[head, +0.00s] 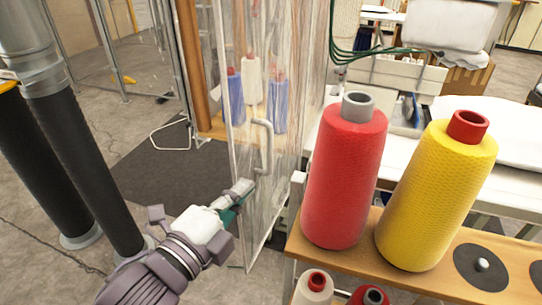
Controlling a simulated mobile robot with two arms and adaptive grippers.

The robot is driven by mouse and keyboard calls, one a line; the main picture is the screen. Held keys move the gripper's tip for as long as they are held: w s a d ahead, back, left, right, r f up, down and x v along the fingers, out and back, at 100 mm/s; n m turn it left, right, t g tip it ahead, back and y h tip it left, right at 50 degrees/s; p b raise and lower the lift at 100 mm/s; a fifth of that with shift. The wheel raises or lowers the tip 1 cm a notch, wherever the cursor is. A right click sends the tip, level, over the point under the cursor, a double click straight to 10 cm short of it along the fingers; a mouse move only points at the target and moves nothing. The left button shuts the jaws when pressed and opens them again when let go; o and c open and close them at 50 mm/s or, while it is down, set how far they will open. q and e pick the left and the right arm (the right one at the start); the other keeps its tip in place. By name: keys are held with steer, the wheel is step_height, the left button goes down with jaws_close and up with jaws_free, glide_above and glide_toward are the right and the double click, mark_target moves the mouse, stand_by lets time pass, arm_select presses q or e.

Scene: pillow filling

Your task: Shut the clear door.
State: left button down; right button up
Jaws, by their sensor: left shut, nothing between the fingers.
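The clear door (267,205) is a tall see-through panel with a thin pale frame, standing upright left of the middle in the head view. A pale vertical handle (267,146) is on it. The door appears to stand at an angle, swung out from the wooden frame (187,60) behind it; its full opening is hard to judge. My left gripper (246,190) is shut and empty, just below the handle and close to the door's lower part. I cannot tell whether its fingertips touch the panel. My right gripper is not in view.
Blue cones (236,98) and a white cone show through the door. A large red spool (345,175) and a yellow spool (436,195) stand on a wooden shelf (375,268) at right. Black tubes (95,160) rise at left. A dark mat (150,175) lies on the floor.

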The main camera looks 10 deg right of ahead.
mark_target(272, 160)
arm_select(q)
steer(key=shift+m, duration=0.4)
steer(key=p+x, duration=0.1)
steer(key=x, duration=0.4)
steer(key=r+p+x, duration=0.1)
steer(key=x, duration=0.2)
steer(key=shift+d+p, duration=0.35)
steer(key=shift+d, duration=0.25)
steer(key=shift+w+d, duration=0.35)
steer(key=shift+h, duration=0.3)
